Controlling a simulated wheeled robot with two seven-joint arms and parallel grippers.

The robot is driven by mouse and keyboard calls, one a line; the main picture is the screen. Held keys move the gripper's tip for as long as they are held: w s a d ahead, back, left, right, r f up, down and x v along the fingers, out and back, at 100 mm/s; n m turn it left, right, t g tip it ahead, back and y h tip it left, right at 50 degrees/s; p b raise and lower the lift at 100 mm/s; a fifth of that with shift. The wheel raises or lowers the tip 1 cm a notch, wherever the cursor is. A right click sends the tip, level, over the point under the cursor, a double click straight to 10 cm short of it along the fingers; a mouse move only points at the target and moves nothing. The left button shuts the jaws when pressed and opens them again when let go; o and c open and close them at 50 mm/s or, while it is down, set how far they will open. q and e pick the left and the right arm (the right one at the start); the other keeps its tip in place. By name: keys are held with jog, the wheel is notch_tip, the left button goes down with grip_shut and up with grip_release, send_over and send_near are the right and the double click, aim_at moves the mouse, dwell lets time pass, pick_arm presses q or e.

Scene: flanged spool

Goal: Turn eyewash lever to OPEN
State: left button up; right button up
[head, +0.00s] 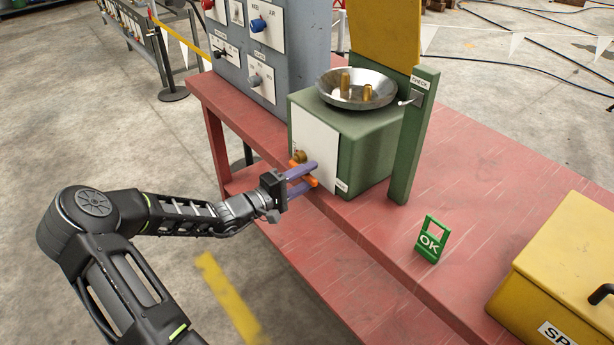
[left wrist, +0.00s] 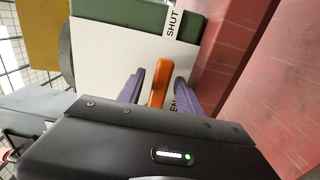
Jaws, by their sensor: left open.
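The eyewash station is a green box with a white front panel (head: 316,145) and a steel bowl (head: 357,90) on top. Its orange lever (head: 312,181) sits low on that panel, by a brass fitting (head: 299,156). My left gripper (head: 311,174) is open, its two purple fingers at the lever. In the left wrist view the lever (left wrist: 159,82) stands between the spread fingers. A SHUT label (left wrist: 173,23) shows there; another label, ending in EN, is partly hidden by a finger (left wrist: 183,95). My right gripper is not in view.
The station stands on a red bench (head: 470,180). A grey switch panel (head: 270,50) is to its left. A green post (head: 414,140) with a CHECK label is at its right. A green OK sign (head: 431,240) and a yellow box (head: 565,270) stand farther right.

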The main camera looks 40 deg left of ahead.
pick_arm(q)
grip_shut()
dwell(1.3)
